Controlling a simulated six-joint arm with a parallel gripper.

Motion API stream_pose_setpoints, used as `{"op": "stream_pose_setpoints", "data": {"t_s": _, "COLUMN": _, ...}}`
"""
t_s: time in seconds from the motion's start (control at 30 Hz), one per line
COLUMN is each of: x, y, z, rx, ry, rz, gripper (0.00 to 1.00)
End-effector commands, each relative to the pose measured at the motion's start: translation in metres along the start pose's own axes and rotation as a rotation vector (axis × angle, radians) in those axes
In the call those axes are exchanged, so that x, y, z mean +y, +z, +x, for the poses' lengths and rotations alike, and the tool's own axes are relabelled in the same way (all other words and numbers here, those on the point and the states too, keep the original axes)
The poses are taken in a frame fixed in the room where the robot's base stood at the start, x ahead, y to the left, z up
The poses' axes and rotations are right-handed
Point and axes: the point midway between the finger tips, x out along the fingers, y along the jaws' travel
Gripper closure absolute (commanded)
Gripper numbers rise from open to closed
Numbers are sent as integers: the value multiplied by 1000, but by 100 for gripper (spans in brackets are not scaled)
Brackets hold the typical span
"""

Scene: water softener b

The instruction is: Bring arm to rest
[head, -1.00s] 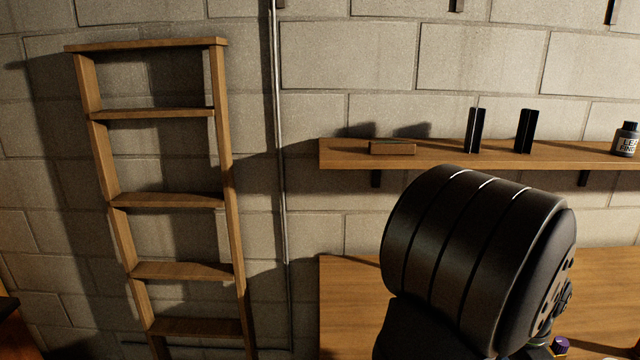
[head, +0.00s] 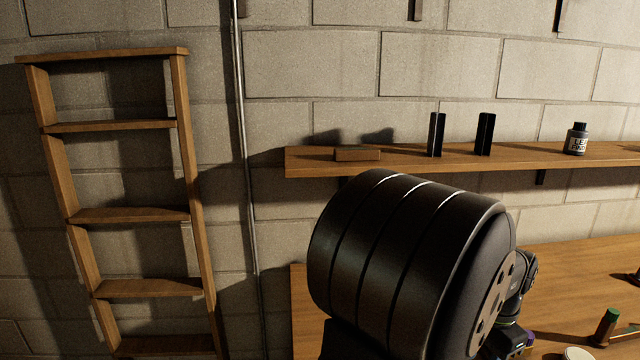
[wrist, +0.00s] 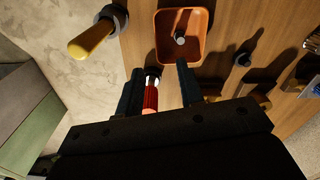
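My gripper (wrist: 160,86) shows in the wrist view with its two dark fingers apart, above a wooden surface (wrist: 222,90). A red piece with a pale end (wrist: 151,97) shows between the fingers, close to the left one. A gap lies between it and the right finger, and I cannot tell whether it touches the left one. In the head view my arm's thick black link fills the lower middle, and my gripper cannot be made out there.
An orange tray (wrist: 160,48) holds a small cylinder. A yellow-handled tool (wrist: 92,38) lies upper left, dark pieces (wrist: 262,75) right. In the head view stand a ladder (head: 185,150), a shelf (head: 400,165) with a bottle (head: 577,140), and a bench (head: 575,275) with a green-topped item (head: 606,327).

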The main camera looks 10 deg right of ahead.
Motion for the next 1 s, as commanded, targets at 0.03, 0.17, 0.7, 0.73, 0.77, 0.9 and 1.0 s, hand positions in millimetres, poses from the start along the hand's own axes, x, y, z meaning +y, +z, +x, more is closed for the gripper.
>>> {"op": "stream_pose_setpoints", "data": {"t_s": 0.03, "x": -11, "y": 2, "z": 1, "rx": 0, "ry": 0, "rz": -25, "gripper": 65}}
{"op": "stream_pose_setpoints", "data": {"t_s": 0.17, "x": -34, "y": 7, "z": 4, "rx": -1, "ry": 1, "rz": -83, "gripper": 65}}
{"op": "stream_pose_setpoints", "data": {"t_s": 0.7, "x": -133, "y": 41, "z": 17, "rx": -1, "ry": 1, "rz": -319, "gripper": 65}}
{"op": "stream_pose_setpoints", "data": {"t_s": 0.73, "x": -138, "y": 44, "z": 18, "rx": -1, "ry": 0, "rz": -333, "gripper": 65}}
{"op": "stream_pose_setpoints", "data": {"t_s": 0.77, "x": -143, "y": 47, "z": 18, "rx": 0, "ry": 0, "rz": -346, "gripper": 65}}
{"op": "stream_pose_setpoints", "data": {"t_s": 0.9, "x": -168, "y": 60, "z": 22, "rx": 0, "ry": 0, "rz": -407, "gripper": 65}}
{"op": "stream_pose_setpoints", "data": {"t_s": 1.0, "x": -184, "y": 71, "z": 25, "rx": 0, "ry": 0, "rz": -450, "gripper": 65}}
